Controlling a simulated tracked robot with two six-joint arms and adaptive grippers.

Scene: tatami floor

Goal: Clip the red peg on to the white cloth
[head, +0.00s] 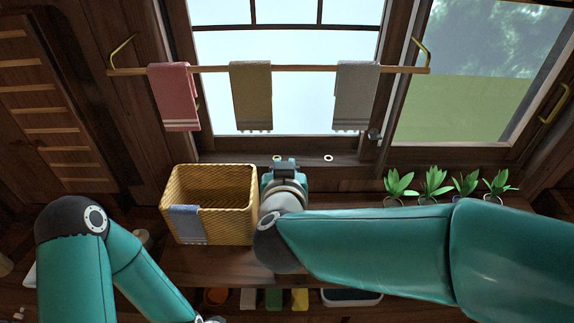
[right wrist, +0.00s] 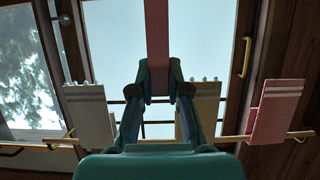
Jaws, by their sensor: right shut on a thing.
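The white cloth (head: 356,97) hangs over the right part of a wooden rail in front of the window. It also shows at the left in the right wrist view (right wrist: 90,115). My right gripper (head: 284,165) is in front of the window, right of the basket, below the rail and left of the white cloth. In the right wrist view its fingers (right wrist: 159,72) are shut on the red peg (right wrist: 157,40), which sticks out beyond the fingertips. The peg is apart from the cloth and cannot be made out in the head view. My left arm is low at the left; its fingers are out of the picture.
A pink cloth (head: 172,97) and an olive cloth (head: 250,95) hang on the same rail (head: 305,69). A wicker basket (head: 225,205) with a blue-grey cloth (head: 187,224) over its rim stands left of my right gripper. Several potted plants (head: 433,182) line the sill at right.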

